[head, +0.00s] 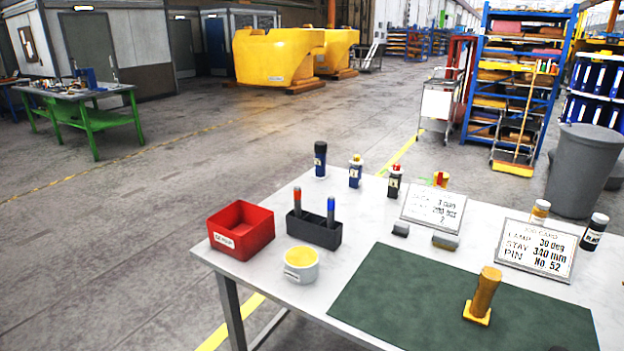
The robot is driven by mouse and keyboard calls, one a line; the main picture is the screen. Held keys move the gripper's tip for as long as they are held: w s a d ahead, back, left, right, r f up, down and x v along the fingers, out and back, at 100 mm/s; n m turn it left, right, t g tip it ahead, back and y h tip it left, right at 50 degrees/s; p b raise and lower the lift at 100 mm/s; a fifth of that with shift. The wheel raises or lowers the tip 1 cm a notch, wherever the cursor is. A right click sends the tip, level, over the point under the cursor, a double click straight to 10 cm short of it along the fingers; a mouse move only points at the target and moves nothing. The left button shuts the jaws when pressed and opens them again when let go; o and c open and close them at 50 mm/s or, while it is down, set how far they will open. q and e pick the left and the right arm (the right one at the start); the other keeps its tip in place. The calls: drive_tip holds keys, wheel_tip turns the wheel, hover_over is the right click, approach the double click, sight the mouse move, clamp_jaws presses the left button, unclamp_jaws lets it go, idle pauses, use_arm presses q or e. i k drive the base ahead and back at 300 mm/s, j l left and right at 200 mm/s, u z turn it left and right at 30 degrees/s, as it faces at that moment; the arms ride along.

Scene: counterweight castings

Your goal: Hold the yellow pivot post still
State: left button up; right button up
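The yellow pivot post (485,292) stands on a yellow square base on the green mat (395,287), near the right side of the white table. It leans slightly to the right in the picture. Nothing touches it. Neither of my grippers shows in the head view.
A red bin (241,230), a black holder (314,230) with two markers and a pale cup (300,266) stand left of the mat. Two job cards (537,249) and several small bottles (320,160) line the back.

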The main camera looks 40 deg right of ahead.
sight(478, 310)
drive_tip(key=z, duration=2.25)
